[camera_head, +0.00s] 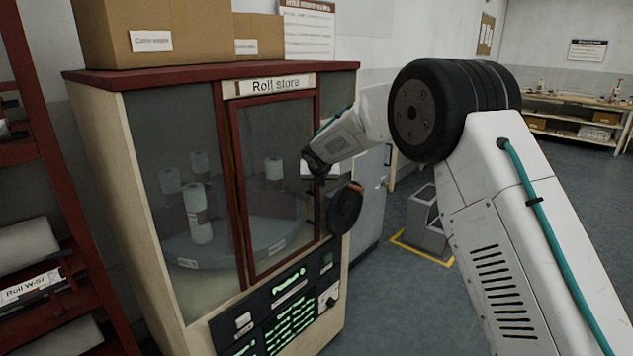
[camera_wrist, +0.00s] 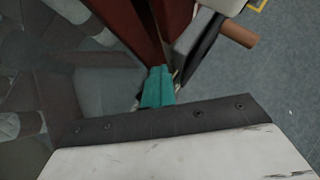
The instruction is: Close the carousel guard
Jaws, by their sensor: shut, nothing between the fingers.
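The carousel guard (camera_head: 279,97) is a red-framed clear door on the front of the roll store cabinet (camera_head: 190,76). It looks nearly flush with the cabinet front; I cannot tell whether a small gap remains. Behind the glass, white rolls (camera_head: 199,214) stand on a round carousel (camera_head: 225,248). My gripper (camera_wrist: 158,86) shows teal fingertips in the wrist view, together and empty. They are close to red frame bars (camera_wrist: 130,25); contact cannot be told. In the head view my arm's end is at the guard's right edge, its fingers mostly hidden.
A control panel (camera_head: 291,309) with green-lit markings sits below the guard. Cardboard boxes (camera_head: 150,35) stand on the cabinet. A red rack (camera_head: 22,150) with rolls is at left. A grey bin (camera_head: 428,225) stands on a yellow-marked floor at right; the floor beyond is clear.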

